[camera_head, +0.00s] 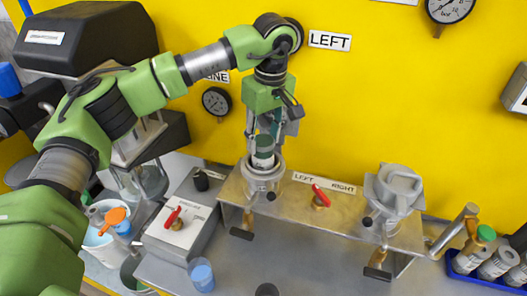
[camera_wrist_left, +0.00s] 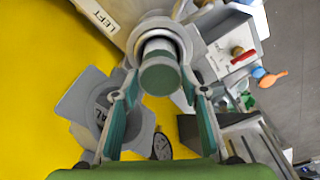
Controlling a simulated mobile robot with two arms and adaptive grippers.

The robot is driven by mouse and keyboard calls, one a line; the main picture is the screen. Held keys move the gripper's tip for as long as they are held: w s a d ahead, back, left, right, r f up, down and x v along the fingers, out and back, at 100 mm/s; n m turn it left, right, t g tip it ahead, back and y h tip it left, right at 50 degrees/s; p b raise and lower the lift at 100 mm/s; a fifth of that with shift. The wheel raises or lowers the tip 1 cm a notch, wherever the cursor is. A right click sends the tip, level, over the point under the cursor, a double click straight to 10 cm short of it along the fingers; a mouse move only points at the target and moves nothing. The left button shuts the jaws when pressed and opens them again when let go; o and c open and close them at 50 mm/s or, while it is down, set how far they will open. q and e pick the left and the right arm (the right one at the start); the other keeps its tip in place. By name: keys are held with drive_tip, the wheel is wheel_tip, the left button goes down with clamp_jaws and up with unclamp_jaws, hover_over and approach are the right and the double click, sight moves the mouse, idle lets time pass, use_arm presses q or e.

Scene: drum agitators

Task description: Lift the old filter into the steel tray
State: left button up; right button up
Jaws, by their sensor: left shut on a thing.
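The old filter (camera_head: 263,151) is a pale cylinder with a green end cap. It stands upright at the mouth of the left filter housing (camera_head: 262,184), its lower end hidden by the rim. My left gripper (camera_head: 264,137) points down and is shut on the filter's green top. In the left wrist view the green cap (camera_wrist_left: 160,75) lies between my two fingers (camera_wrist_left: 160,84), with the housing ring (camera_wrist_left: 165,28) around the filter beyond. I cannot make out the steel tray in either view. My right gripper is not in view.
The right housing (camera_head: 396,190) is covered. A red-handled valve (camera_head: 320,197) sits between the housings. A blue crate (camera_head: 487,277) at lower right holds several cylinders, one green-capped. The yellow wall is close behind.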

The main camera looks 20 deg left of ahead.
use_arm(q)
wheel_tip(320, 180, up, 14)
drive_tip(key=b, duration=0.2)
drive_tip(key=shift+f, duration=0.25)
